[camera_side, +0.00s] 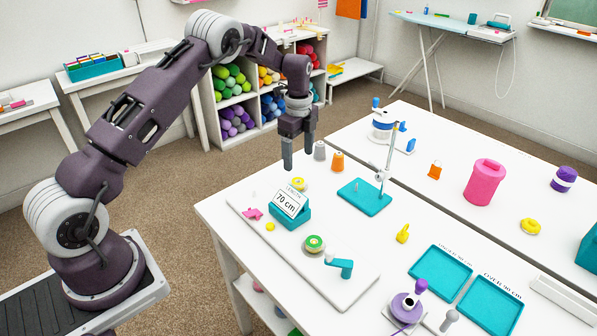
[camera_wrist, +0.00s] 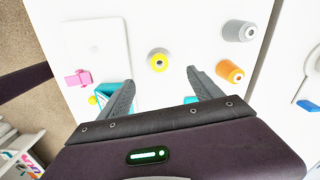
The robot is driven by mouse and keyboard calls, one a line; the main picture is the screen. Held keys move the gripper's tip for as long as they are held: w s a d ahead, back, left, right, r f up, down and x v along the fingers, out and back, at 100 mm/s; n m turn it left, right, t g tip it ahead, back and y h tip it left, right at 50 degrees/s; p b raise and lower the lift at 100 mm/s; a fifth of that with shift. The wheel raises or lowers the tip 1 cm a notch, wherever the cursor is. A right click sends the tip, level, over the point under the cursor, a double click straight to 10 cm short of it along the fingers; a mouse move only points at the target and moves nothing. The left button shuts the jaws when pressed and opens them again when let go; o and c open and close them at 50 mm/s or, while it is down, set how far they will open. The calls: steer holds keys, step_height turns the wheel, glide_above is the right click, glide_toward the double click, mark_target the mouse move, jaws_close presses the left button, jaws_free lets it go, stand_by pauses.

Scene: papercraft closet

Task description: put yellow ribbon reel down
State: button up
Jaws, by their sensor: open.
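The yellow ribbon reel (camera_side: 298,184) with a grey centre lies flat on the white table, behind the teal holder with the "70 cm" card (camera_side: 291,202). In the wrist view the reel (camera_wrist: 158,61) sits just beyond my fingertips, roughly centred between them and apart from both. My gripper (camera_side: 298,160) is open and empty, pointing down above the reel. Its two grey fingers (camera_wrist: 160,78) also show spread apart in the wrist view. A green-and-yellow reel (camera_side: 315,243) sits on the white board (camera_side: 345,290) near a teal crank (camera_side: 340,265).
A grey spool (camera_side: 320,150) and an orange spool (camera_side: 337,161) stand close to the right of my gripper. A teal stand with a post (camera_side: 364,197) is farther right. Pink (camera_side: 252,213) and yellow bits lie left of the card holder. Two teal trays (camera_side: 441,272) lie in front.

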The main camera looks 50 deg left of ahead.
steer(key=s+d+r+n+t, duration=0.1)
steer(key=s+d+r+n, duration=0.2)
steer(key=s+r, duration=0.35)
steer(key=s+d+r+n+t, duration=0.1)
steer(key=s+d+r+n, duration=0.15)
steer(key=r, duration=0.75)
steer(key=s+d+r+n+t, duration=0.1)
steer(key=s+d+r+n, duration=0.1)
steer(key=s+d+r, duration=0.45)
steer(key=s+d+n+t, duration=0.2)
steer(key=s+n, duration=0.6)
steer(key=s, duration=1.3)
steer(key=shift+d+r+t, duration=0.2)
steer(key=shift+d+t, duration=0.1)
steer(key=shift+d, duration=0.4)
